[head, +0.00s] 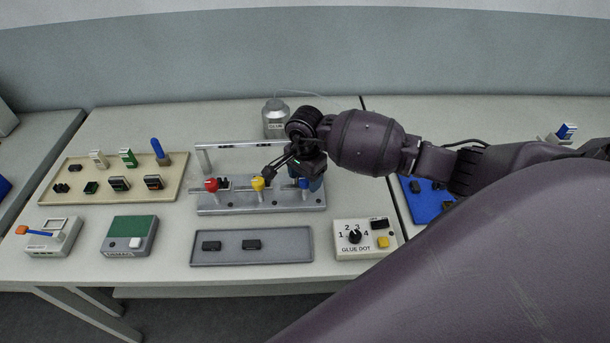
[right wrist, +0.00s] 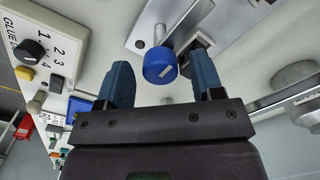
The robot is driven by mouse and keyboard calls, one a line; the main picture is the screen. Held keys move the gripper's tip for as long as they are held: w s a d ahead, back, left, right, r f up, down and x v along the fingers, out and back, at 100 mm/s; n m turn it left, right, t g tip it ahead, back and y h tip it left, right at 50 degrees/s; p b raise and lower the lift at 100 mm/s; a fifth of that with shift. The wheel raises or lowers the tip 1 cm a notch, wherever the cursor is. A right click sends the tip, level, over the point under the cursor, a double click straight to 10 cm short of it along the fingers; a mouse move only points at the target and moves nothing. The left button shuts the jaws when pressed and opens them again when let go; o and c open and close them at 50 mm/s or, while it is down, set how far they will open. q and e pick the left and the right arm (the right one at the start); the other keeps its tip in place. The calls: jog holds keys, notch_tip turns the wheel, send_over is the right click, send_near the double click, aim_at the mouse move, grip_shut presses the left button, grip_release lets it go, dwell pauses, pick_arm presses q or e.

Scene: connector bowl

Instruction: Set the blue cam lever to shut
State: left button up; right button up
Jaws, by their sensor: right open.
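The blue cam lever's round knob (head: 304,183) stands at the right end of a grey metal fixture (head: 230,207), partly covered by my right gripper in the head view. In the right wrist view the blue knob (right wrist: 160,66), with a pale stripe on its face, lies between the two finger tips, with a gap on either side. My right gripper (right wrist: 162,76) is open and holds nothing. It also shows over the right part of the fixture in the head view (head: 294,174). My left gripper is out of sight.
Red (head: 211,185) and yellow (head: 257,184) knobs stand left of the blue one on the fixture. A grey tray (head: 228,259) with two black pieces lies in front. A glue dot box (head: 368,239) sits to the right, and a grey jar (head: 275,119) stands behind.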

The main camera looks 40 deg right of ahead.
jog(key=c, duration=0.9)
jog(key=shift+f+m+b, duration=0.1)
jog(key=shift+m+b, duration=0.6)
jog(key=shift+b, duration=0.5)
jog(key=m+b, duration=0.2)
jog(key=shift+m, duration=0.3)
jog(key=m+b, duration=0.1)
jog(key=m, duration=0.2)
jog(key=shift+m, duration=0.3)
jog(key=m, duration=0.4)
jog(key=shift+m, duration=0.3)
jog(key=m, duration=0.4)
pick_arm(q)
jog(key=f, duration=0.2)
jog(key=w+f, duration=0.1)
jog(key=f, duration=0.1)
pick_arm(e)
jog(key=shift+m, duration=0.8)
